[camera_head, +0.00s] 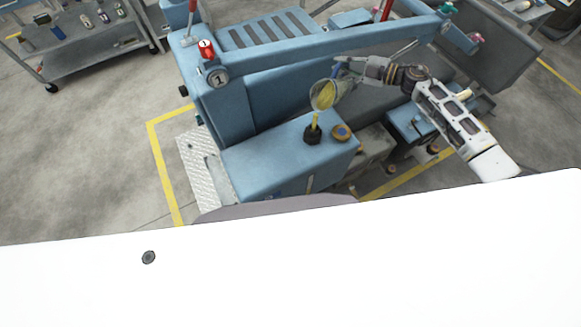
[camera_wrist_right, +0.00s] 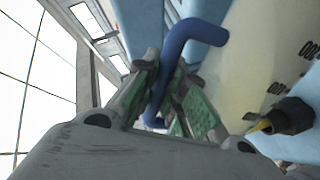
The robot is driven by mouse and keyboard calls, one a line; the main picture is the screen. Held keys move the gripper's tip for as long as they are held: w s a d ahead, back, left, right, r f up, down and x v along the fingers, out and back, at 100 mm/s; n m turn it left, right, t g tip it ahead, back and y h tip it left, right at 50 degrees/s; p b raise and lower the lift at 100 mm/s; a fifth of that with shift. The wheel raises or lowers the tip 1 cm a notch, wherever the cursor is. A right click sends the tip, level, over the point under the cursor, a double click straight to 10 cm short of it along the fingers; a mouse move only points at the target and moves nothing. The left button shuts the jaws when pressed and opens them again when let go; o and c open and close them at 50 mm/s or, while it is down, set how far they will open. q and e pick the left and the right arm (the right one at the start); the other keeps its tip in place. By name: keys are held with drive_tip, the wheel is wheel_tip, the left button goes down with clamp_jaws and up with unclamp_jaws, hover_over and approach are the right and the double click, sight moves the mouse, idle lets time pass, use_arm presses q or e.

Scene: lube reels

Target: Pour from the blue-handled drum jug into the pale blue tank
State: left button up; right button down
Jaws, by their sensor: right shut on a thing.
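The drum jug (camera_head: 323,95) is a clear vessel with yellow liquid, held tilted above the pale blue tank (camera_head: 265,162). A yellow stream runs from the jug toward the tank's black filler neck (camera_head: 312,135). My right gripper (camera_head: 344,66) is shut on the jug's blue handle. In the right wrist view, the blue handle (camera_wrist_right: 205,30) runs between the fingers of my right gripper (camera_wrist_right: 165,92). The jug's pale body (camera_wrist_right: 245,65) with dark markings is beside it, and the black neck (camera_wrist_right: 291,115) shows at the right. My left gripper is not in view.
A blue machine beam (camera_head: 320,50) runs behind the jug. A grey cart (camera_head: 85,40) with small items stands at upper left. Grey floor is clear at left.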

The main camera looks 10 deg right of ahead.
drive_tip(key=shift+s+a+n, duration=0.25)
drive_tip(key=shift+s+n, duration=0.05)
drive_tip(key=shift+n, duration=0.2)
idle(2.0)
idle(0.6)
drive_tip(key=shift+w+d+r+m, duration=0.7)
drive_tip(key=shift+w+m, duration=0.1)
drive_tip(key=shift+m, duration=0.4)
drive_tip(key=shift+y, duration=0.3)
